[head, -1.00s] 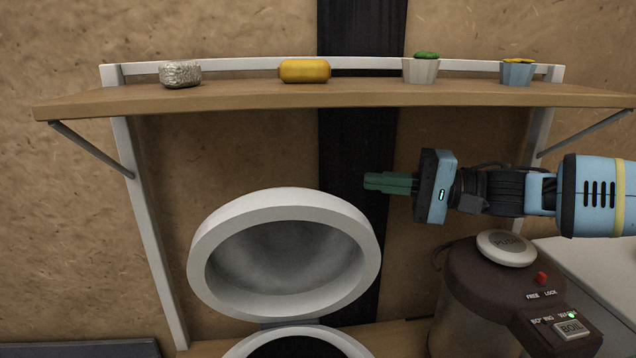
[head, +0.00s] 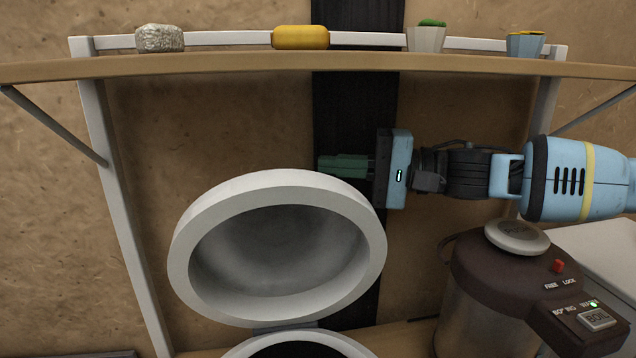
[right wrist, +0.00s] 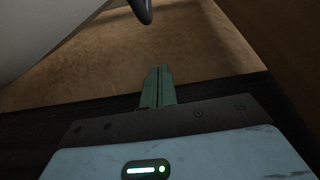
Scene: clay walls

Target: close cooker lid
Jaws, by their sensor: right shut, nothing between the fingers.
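The cooker lid (head: 277,188) is a thick white ring with a grey hollow inside, standing raised and open in the head view. Below it the white rim of the cooker body (head: 262,345) shows at the bottom edge, with a dark opening; the rest is cut off. My right gripper (head: 322,165) is shut and empty, its green fingers pointing left just above and behind the lid's upper right edge. In the right wrist view the shut fingers (right wrist: 158,75) show, with a pale curved surface, likely the lid (right wrist: 40,30), at the upper left. My left gripper is out of view.
A wooden shelf (head: 240,68) runs above, holding a grey stone-like pot (head: 160,39), a yellow object (head: 300,37) and two small planters (head: 427,38). A brown kettle (head: 500,275) with a push top stands at lower right, below my right arm.

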